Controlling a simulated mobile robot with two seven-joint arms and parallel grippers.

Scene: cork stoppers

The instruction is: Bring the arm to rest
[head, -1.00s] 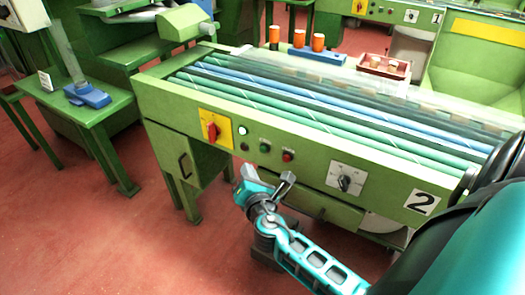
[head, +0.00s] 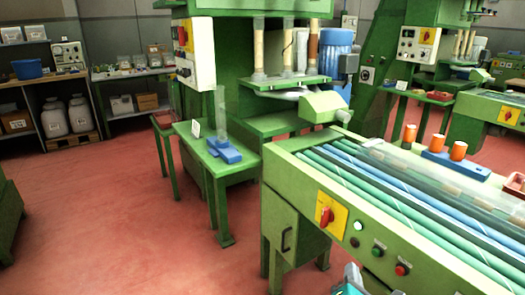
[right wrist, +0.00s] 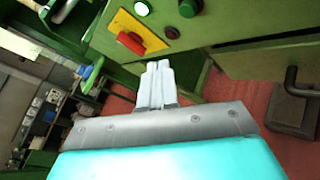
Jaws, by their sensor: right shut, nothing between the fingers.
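My right gripper (right wrist: 158,68) is shut and empty in the right wrist view, its pale fingers pressed together. It is in front of the green machine (right wrist: 220,65), close to its front panel, with the red floor below. In the head view only a small teal and grey part of my right gripper (head: 350,283) shows at the bottom edge, below the machine's front panel (head: 360,225). My left gripper is not in view.
A green side table (head: 215,160) with a blue stand and clear tube is left of the machine. Orange-topped pieces (head: 458,150) and a blue block are behind the rollers. Shelves (head: 50,110) stand at the far left. The red floor (head: 120,220) is clear at left.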

